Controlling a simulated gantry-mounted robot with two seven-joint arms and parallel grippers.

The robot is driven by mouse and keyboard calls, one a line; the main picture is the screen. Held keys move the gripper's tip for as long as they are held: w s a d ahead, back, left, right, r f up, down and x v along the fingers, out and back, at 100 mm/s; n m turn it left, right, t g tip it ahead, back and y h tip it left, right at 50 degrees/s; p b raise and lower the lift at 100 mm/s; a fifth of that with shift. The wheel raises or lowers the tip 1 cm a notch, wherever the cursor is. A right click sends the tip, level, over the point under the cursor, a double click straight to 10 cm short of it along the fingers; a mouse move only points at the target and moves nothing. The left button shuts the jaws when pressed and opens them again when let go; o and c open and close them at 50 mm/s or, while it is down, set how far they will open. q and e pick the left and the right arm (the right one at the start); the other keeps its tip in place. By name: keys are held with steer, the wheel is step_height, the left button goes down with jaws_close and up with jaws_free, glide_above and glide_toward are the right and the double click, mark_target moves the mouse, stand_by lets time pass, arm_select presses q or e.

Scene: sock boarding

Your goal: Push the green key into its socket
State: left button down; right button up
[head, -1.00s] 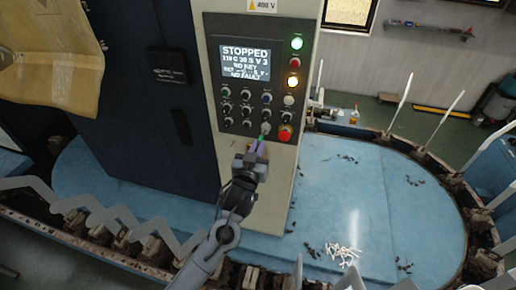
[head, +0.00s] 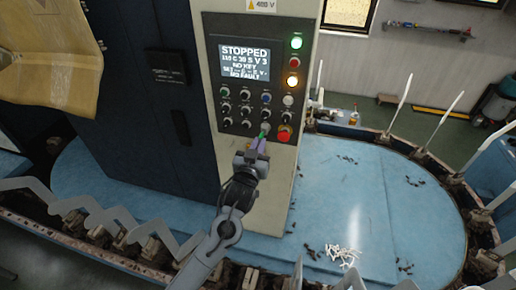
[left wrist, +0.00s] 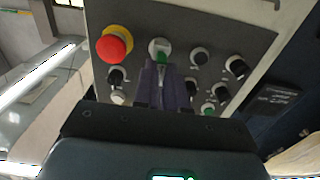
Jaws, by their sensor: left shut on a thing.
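The green key (head: 261,136) is in my left gripper (head: 258,145), whose purple fingers are shut on it in front of the control panel. In the left wrist view the green key (left wrist: 164,57) sticks out past the fingertips (left wrist: 163,75) of the gripper. Its tip is at the pale round socket (left wrist: 159,44), beside the red emergency button (left wrist: 114,44). The socket (head: 265,127) also shows in the head view, in the panel's bottom row. I cannot tell whether the tip is inside the socket or just in front of it. My right gripper is not in view.
Several black knobs (left wrist: 200,57) crowd close around the socket. The screen (head: 245,62) reads STOPPED, NO KEY and NO FAULT. The blue round table (head: 340,200) lies below, with white and dark scraps on it and upright pale forms around its rim.

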arm_select(q)
steer(key=shift+b+x, duration=0.6)
steer(key=shift+x, duration=0.45)
steer(key=c, duration=1.1)
jaws_free()
steer(key=b+v, duration=0.2)
steer(key=v, duration=0.9)
steer(key=shift+b, duration=0.3)
steer(key=shift+f, duration=0.15)
